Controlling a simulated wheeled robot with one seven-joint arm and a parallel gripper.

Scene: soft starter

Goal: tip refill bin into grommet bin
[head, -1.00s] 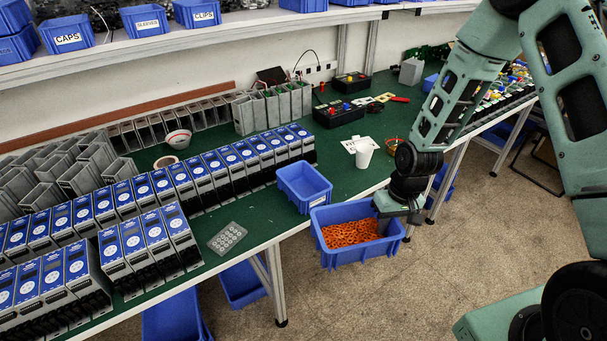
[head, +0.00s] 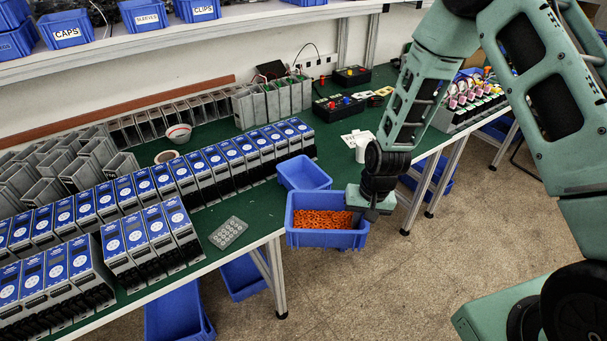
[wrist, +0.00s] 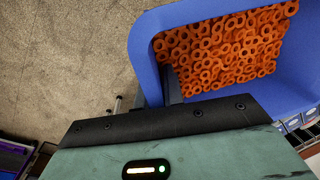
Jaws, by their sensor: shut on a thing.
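The refill bin is a blue bin (head: 327,238) full of orange rings (head: 322,220). It is held in the air just off the bench's front edge, about level, and it also shows in the wrist view (wrist: 149,62). My gripper (head: 366,213) is shut on its right wall; in the wrist view the fingers (wrist: 165,88) grip the wall. A smaller blue bin (head: 304,173), which looks like the grommet bin, sits on the green bench top right behind the refill bin. Its lower front and label are hidden by the refill bin, and its contents cannot be told.
Rows of blue-faced units (head: 160,182) stand left of the small bin. A white cup (head: 363,147) is on the bench to its right, near my wrist. A grey tray with round pockets (head: 228,232) lies at the front edge. The floor in front is clear.

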